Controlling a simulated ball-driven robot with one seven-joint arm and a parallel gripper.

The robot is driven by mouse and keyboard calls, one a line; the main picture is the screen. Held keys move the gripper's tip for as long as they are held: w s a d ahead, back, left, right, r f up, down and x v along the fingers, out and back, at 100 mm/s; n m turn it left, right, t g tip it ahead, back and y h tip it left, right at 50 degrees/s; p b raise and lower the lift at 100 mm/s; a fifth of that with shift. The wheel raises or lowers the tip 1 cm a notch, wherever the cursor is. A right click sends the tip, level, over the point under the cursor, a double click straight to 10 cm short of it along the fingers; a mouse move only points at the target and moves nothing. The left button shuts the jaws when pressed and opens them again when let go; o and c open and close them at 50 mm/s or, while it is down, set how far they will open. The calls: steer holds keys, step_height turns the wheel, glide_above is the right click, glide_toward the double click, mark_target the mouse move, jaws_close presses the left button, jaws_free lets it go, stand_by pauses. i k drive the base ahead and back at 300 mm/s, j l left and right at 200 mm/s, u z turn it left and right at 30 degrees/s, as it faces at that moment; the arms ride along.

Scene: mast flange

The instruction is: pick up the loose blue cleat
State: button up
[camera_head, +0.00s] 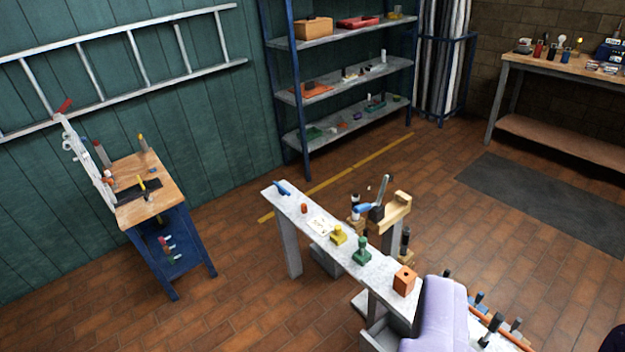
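A small blue piece (283,187), which looks like a blue cleat, lies at the far left end of a narrow grey bench (293,205). A second blue piece (362,209) shows beside a dark upright tool near a wooden block behind the bench. At this distance I cannot tell which of the two is loose, or their exact shape. My gripper is not in view.
The bench also holds an orange-red piece (304,208), a white card (321,225), a yellow piece (338,235), a green piece (362,252) and an orange block (404,281). A lavender cover (440,318) drapes its near end. Open brick floor (255,290) lies to the left.

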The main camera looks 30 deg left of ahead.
mark_target(283, 190)
steer(key=i+j, duration=0.35)
steer(key=i+j+z, duration=0.1)
steer(key=i+j, duration=0.25)
steer(key=j, duration=0.25)
steer(key=i+j, duration=0.35)
steer(key=j, duration=0.15)
steer(key=i+j+z, duration=0.1)
steer(key=i+j, duration=0.2)
steer(key=j, duration=0.2)
steer(key=i+j, duration=0.35)
steer(key=j, duration=0.15)
steer(key=i+j+z, duration=0.1)
steer(key=i+j, duration=0.2)
steer(key=j, duration=0.2)
steer(key=i+j, duration=0.3)
steer(key=j, duration=0.25)
steer(key=i+j, duration=0.3)
steer(key=j, duration=0.25)
steer(key=z, duration=0.05)
